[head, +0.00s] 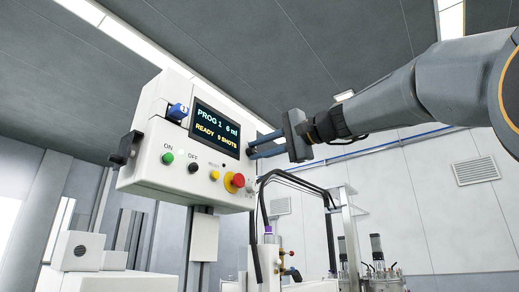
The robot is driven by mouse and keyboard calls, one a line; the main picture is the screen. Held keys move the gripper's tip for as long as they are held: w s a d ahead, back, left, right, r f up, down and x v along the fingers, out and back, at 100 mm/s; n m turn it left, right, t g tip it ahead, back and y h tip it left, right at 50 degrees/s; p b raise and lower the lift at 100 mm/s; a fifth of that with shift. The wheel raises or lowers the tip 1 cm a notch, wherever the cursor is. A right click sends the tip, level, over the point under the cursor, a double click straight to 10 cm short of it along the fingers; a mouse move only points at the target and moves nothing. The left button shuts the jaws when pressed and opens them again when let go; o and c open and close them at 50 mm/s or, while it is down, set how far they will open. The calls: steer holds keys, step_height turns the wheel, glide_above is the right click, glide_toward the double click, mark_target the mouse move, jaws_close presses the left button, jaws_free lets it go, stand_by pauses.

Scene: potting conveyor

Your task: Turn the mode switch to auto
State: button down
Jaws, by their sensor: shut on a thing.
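The white control box (150,165) hangs on a post at the centre left, its front facing me. Its display (215,130) reads PROG 1, 6 ml, READY, 9 SHOTS. My gripper (257,148) comes in from the right, its two blue fingers reaching left to the box's right edge. The fingers are shut on a part there, taken to be the mode switch; the box edge hides it, and its setting cannot be read.
The front carries a green ON button (167,158), a black OFF button (193,167), a yellow button (214,175) and a red mushroom button (237,181) close below my fingers. A blue knob (178,111) sits left of the display. Black hoses (300,180) hang below my gripper.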

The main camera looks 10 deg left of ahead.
steer(key=c, duration=1.6)
jaws_free()
steer(key=shift+o, duration=0.2)
steer(key=b+v, duration=0.3)
steer(key=v, duration=0.5)
steer(key=shift+a, duration=0.1)
